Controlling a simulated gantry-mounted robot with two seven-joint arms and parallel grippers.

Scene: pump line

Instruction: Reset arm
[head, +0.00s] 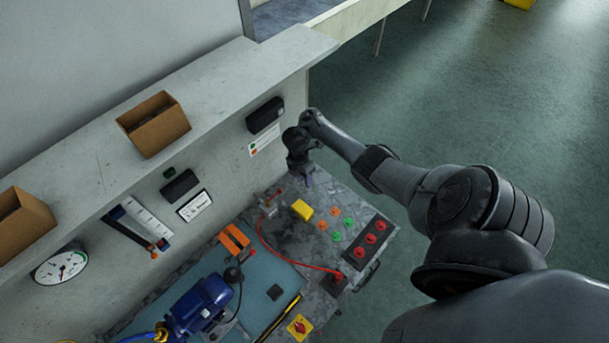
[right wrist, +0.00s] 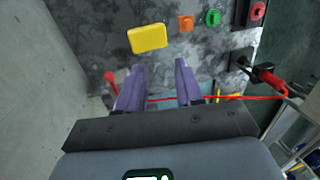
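My right arm (head: 400,180) comes in from the lower right and reaches over the back right end of the workbench. My right gripper (head: 308,182) points down near the wall, above the speckled grey panel (head: 285,238). Its purple fingers stand apart with nothing between them, as the right wrist view (right wrist: 160,82) shows. A yellow block (head: 302,210) lies on the panel near the gripper; it also shows in the right wrist view (right wrist: 148,38), beyond the fingertips. My left arm and gripper are not in view.
Orange and green buttons (head: 348,222), red buttons (head: 370,238) and a red cable (head: 285,257) are on the panel. A blue pump (head: 200,304) is on the blue mat (head: 262,272). Cardboard boxes (head: 160,137) stand on the ledge. Open floor (head: 480,90) lies to the right.

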